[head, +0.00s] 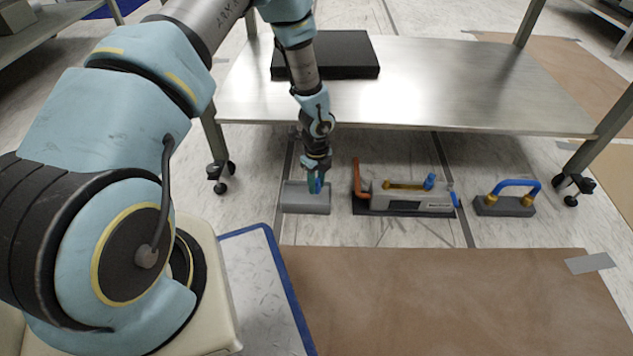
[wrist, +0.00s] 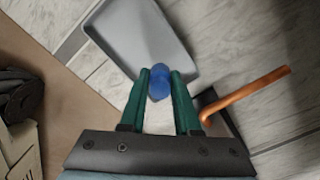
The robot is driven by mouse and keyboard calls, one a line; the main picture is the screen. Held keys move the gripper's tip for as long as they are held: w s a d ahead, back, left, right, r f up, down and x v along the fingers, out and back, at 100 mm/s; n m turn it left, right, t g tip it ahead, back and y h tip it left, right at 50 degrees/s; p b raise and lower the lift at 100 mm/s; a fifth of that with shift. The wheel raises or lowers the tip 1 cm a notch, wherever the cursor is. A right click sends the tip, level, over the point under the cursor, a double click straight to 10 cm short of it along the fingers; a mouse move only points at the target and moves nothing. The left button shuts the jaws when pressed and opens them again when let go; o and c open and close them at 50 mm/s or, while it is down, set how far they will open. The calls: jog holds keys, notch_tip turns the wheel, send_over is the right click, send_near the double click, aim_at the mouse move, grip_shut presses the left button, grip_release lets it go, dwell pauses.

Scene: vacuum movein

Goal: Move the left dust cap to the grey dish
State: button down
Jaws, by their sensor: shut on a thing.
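My gripper (head: 315,182) has green fingers and is shut on a blue dust cap (wrist: 159,82), which sits between the fingertips in the wrist view. A little of the cap's blue also shows in the head view (head: 318,186). The grey dish (head: 306,205) is a shallow rectangular tray on the floor, and it shows at the top of the wrist view (wrist: 135,32). In the head view the gripper and cap are over the dish. I cannot tell whether the cap touches its bottom. The visible part of the dish looks empty.
Further right is a grey block (head: 505,207) with a blue hose (head: 515,183). A steel table (head: 440,90) stands behind. Brown board lies in front.

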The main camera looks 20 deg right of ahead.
jog(key=shift+f, duration=0.4)
jog(key=shift+f, duration=0.25)
jog(key=shift+f, duration=0.4)
dwell(0.7)
jog(key=c, duration=0.6)
grip_release()
jog(key=shift+o, duration=0.6)
jog(key=o, duration=0.4)
